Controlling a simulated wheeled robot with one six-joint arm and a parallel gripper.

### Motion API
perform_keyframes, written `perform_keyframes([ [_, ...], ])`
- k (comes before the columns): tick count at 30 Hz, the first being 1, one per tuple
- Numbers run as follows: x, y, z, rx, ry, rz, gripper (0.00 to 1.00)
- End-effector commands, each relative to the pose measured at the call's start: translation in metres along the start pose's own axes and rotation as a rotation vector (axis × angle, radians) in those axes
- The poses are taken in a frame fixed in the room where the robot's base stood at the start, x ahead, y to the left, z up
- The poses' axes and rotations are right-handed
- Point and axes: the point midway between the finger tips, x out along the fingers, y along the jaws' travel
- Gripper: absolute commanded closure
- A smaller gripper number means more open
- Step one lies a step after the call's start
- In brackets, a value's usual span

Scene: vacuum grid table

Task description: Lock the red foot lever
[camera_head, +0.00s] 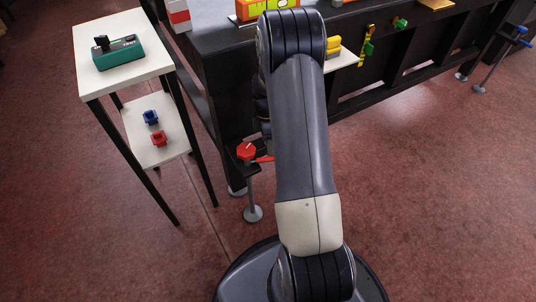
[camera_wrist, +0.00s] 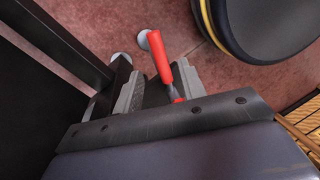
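The red foot lever shows in the head view as a red knob (camera_head: 247,151) on top of a short post with a round grey foot. A red handle (camera_head: 265,158) sticks out to the right and runs behind my arm. In the wrist view the red lever (camera_wrist: 158,55) lies between the fingers of my gripper (camera_wrist: 161,72), closer to the right finger. The fingers are apart, with a gap on the left side of the lever. Whether the right finger touches it I cannot tell. My gripper is hidden behind my arm in the head view.
A white two-tier stand (camera_head: 125,75) on the left holds a green device (camera_head: 118,54), with a blue part (camera_head: 150,117) and a red part (camera_head: 158,138) below. The dark grid table (camera_head: 215,60) stands behind the lever. A blue foot lever (camera_head: 515,40) is at far right.

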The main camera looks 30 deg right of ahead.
Motion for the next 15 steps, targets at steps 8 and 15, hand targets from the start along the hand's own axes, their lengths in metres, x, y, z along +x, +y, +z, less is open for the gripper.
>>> perform_keyframes([
  [8, 0.042, 0.000, 0.000, 0.001, 0.000, 0.000, 0.61],
  [15, 0.048, 0.000, 0.000, 0.001, 0.000, 0.002, 0.61],
])
